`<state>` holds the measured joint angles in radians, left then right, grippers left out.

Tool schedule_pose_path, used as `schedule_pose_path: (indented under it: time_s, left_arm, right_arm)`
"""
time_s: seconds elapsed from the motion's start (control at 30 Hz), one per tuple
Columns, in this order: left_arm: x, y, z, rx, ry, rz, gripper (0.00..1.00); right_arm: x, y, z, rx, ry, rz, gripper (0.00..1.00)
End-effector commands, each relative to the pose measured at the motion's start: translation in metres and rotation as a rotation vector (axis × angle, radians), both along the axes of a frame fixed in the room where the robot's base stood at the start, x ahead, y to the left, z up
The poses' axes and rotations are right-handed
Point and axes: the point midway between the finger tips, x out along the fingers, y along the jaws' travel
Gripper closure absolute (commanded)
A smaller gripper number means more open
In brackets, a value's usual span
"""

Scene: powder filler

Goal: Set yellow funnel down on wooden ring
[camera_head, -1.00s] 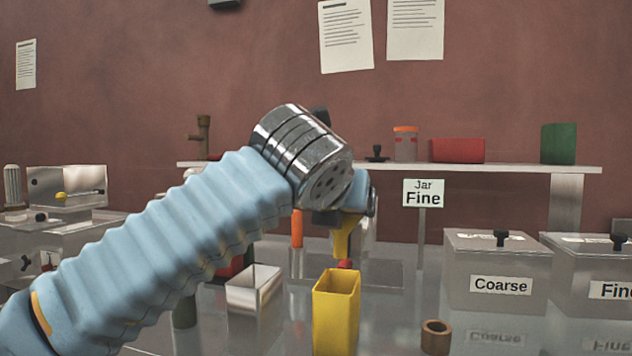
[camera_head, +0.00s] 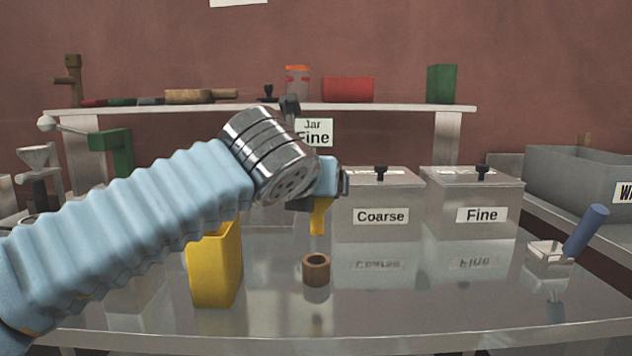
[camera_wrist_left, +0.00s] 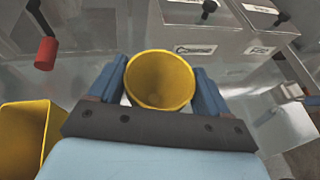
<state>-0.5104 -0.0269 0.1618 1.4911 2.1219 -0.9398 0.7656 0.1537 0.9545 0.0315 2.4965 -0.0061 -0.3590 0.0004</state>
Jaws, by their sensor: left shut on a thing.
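The yellow funnel (camera_wrist_left: 160,80) is held between the two blue fingers of my left gripper (camera_wrist_left: 158,95) in the left wrist view. In the head view its yellow spout (camera_head: 320,215) points down below my left gripper (camera_head: 325,195), which hides most of the cone. The wooden ring (camera_head: 316,268) stands on the shiny table, below the spout in the picture. The funnel is above the table and apart from the ring. The ring is not visible in the left wrist view. My right gripper is not in view.
A tall yellow container (camera_head: 215,265) stands left of the ring. Boxes labelled Coarse (camera_head: 378,205) and Fine (camera_head: 472,205) stand behind and to the right. A blue-handled tool (camera_head: 587,230) rests at the far right. The tabletop right of the ring is clear.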

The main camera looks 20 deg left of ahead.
Motion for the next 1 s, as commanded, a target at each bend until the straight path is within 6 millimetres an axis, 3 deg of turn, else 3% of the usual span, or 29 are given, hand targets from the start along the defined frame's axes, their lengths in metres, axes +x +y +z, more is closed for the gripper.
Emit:
schedule_pose_path:
  time_s: [1.0]
  left_arm:
    - [0.0,0.0,-0.068,0.0,0.0,0.0,0.57]
  right_arm:
    - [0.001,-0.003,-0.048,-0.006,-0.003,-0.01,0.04]
